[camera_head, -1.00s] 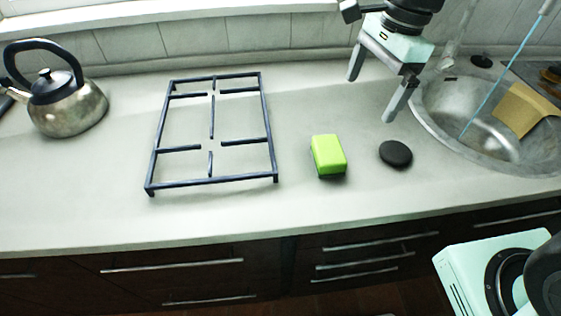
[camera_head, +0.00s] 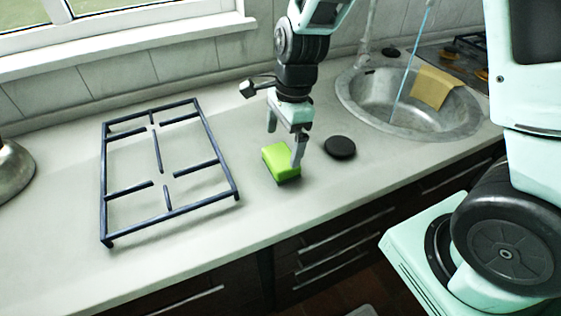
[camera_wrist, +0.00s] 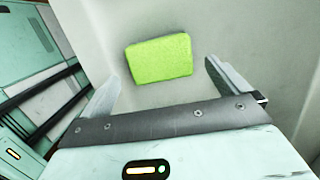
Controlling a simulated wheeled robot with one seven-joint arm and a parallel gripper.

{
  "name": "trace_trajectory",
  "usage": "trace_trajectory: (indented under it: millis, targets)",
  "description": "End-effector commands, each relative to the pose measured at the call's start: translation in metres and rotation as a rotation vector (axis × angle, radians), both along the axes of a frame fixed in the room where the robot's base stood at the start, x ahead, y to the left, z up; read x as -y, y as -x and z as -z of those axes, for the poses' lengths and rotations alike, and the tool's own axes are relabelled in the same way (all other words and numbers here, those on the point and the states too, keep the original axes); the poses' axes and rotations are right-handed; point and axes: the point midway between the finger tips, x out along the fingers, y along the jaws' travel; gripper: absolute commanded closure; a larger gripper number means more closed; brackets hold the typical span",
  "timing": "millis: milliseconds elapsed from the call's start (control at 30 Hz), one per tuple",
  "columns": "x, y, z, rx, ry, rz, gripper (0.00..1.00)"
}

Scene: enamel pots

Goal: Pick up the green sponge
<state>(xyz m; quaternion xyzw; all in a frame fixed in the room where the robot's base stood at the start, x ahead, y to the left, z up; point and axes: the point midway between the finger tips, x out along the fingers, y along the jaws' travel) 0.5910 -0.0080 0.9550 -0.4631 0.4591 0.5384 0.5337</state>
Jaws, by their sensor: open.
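The green sponge (camera_head: 281,163) lies on the light countertop, between the grate and a black disc. It also shows in the wrist view (camera_wrist: 160,59), above the middle of the picture. My gripper (camera_head: 284,147) points down just over the sponge in the head view, one finger near its right side and one behind it. In the wrist view my gripper (camera_wrist: 162,75) is open, with the sponge between and slightly beyond the two spread fingers. I cannot tell whether a finger touches it. Nothing is held.
A black disc (camera_head: 340,147) lies right of the sponge. A dark grate (camera_head: 218,165) stands to the left. The metal sink (camera_head: 357,98) with a yellow cloth (camera_head: 433,87) is at the back right. Part of a metal kettle (camera_head: 12,173) shows at the left edge.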

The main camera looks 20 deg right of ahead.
Motion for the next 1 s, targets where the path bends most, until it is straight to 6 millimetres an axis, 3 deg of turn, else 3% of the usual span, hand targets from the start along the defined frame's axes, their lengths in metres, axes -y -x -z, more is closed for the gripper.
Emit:
trace_trajectory:
  millis: [167,467,767,900,1000]
  targets:
    - [-0.001,0.001,0.011,-0.002,0.0,0.002,0.0]
    - [-0.006,0.001,0.052,-0.003,0.001,0.001,0.0]
    - [-0.007,0.001,0.057,0.0,0.0,0.0,0.0]
    - [-0.007,0.001,0.056,0.0,0.0,0.0,0.35]
    - [-0.007,0.001,0.056,0.0,0.0,0.0,0.35]
